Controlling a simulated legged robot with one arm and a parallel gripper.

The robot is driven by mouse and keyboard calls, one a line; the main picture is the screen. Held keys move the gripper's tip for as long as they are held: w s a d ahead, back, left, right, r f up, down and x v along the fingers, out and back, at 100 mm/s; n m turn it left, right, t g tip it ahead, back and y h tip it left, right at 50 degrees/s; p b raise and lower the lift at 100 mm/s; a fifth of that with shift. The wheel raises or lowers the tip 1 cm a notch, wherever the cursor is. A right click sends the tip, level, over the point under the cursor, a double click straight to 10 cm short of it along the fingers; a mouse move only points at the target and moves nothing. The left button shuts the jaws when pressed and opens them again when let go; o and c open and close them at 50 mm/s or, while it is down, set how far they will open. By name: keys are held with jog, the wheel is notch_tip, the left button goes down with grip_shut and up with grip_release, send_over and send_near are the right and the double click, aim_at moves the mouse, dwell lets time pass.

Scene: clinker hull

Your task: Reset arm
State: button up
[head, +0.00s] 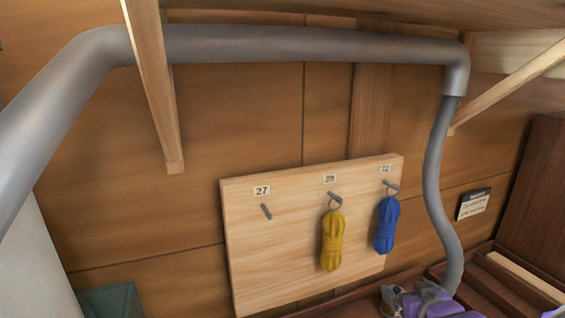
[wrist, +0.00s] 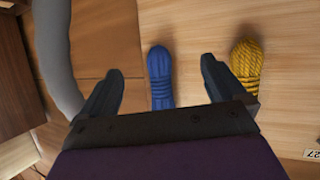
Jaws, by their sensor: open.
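My gripper (wrist: 161,68) is open and empty in the wrist view, its two dark fingers spread apart. A blue rope bundle (wrist: 160,78) shows in the gap between them, with neither finger touching it. A yellow rope bundle (wrist: 246,66) is partly behind the right finger. In the head view the blue bundle (head: 387,225) and the yellow bundle (head: 332,240) hang from pegs on a pale wooden board (head: 275,265). My purple and grey arm end shows at the lower right, below the blue bundle; its fingers are not clear there.
The peg under label 27 (head: 262,190) is bare. A grey pipe (head: 300,45) runs along the top and down the right side (head: 436,175). A wooden brace (head: 152,85) stands at left. A dark green box (head: 110,300) sits at the lower left.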

jog(key=s+a+g, duration=0.5)
jog(key=s, duration=0.6)
jog(key=s+a+f+g, duration=0.1)
jog(key=s+a+g, duration=0.4)
jog(key=s, duration=0.7)
jog(key=s+a+m+g, duration=0.1)
jog(key=s+a+g, duration=0.4)
jog(key=s, duration=0.7)
jog(key=shift+a+f, duration=0.2)
jog(key=shift+a, duration=0.95)
